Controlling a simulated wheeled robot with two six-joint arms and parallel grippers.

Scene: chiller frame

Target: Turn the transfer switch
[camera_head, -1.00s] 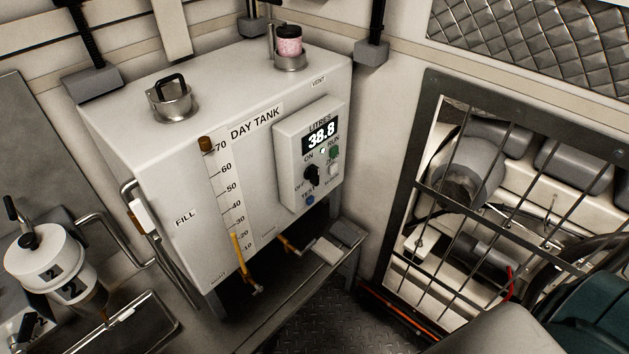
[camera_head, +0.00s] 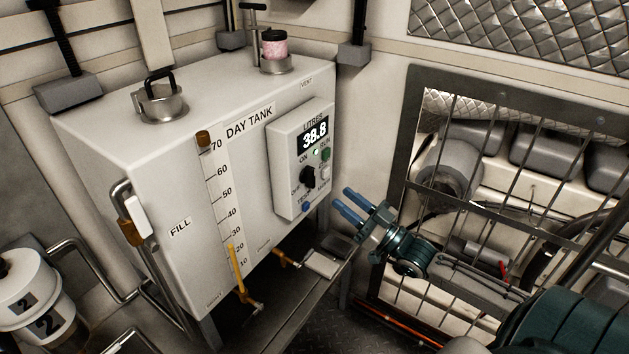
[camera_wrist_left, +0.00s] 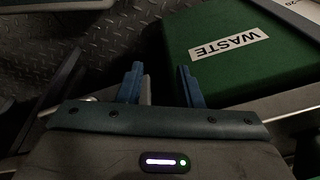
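The transfer switch appears to be the black rotary knob (camera_head: 307,178) on the grey control box (camera_head: 288,200), between ON and OFF labels. I cannot tell clearly which label it points at. The box is on the front of the white day tank (camera_head: 180,272), with a display (camera_head: 315,134) reading 38.8. My right gripper (camera_head: 341,201) is to the right of and below the knob, apart from it, its two blue fingers spread and empty, pointing toward the box. My left gripper (camera_wrist_left: 160,82) shows only in the left wrist view, fingers apart and empty.
A green button (camera_head: 325,154) and a blue button (camera_head: 305,207) are close to the knob. Yellow-handled valves (camera_head: 238,268) are low on the tank. A green WASTE box (camera_wrist_left: 225,75) is near my left gripper.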

